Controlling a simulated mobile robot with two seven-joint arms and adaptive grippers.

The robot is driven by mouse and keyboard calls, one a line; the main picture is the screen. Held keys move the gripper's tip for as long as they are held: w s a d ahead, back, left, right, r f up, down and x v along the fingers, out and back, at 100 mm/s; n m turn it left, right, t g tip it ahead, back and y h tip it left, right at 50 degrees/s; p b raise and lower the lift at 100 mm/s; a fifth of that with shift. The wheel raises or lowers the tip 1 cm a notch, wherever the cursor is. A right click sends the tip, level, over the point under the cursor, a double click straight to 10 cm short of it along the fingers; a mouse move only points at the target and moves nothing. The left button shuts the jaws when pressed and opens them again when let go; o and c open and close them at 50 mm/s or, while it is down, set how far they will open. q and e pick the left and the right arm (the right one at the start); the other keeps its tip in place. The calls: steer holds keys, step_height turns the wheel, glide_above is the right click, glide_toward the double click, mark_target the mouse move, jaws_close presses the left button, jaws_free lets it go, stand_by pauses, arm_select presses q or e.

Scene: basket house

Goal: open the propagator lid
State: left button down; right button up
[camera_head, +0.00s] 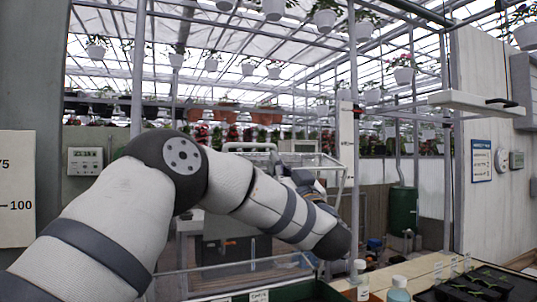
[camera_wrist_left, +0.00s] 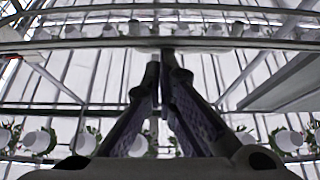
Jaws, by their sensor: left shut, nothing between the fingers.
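A clear pane with a pale frame (camera_head: 345,178), which looks like the propagator lid, stands raised behind my left forearm. Much of it is hidden by my arm, so its exact angle is hard to tell. My left gripper (camera_head: 278,163) is at the far end of the arm, close to this frame. In the left wrist view the gripper's fingers (camera_wrist_left: 165,62) are together and empty, pointing up at a pale horizontal bar (camera_wrist_left: 225,43). I cannot tell whether they touch it. A green tray (camera_head: 312,291) shows at the bottom, below a clear low edge.
Two bottles, one with a white cap (camera_head: 361,281) and one with a teal body (camera_head: 398,291), stand on the wooden bench (camera_head: 425,269) right of the tray. A seedling tray (camera_head: 478,284) sits farther right. A shelf (camera_head: 472,103) juts out at upper right.

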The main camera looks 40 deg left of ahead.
mark_target(265, 147)
arm_select(q)
steer(key=shift+x, duration=2.7)
arm_select(e)
steer(key=shift+s+f, duration=0.1)
arm_select(q)
steer(key=shift+a, duration=0.1)
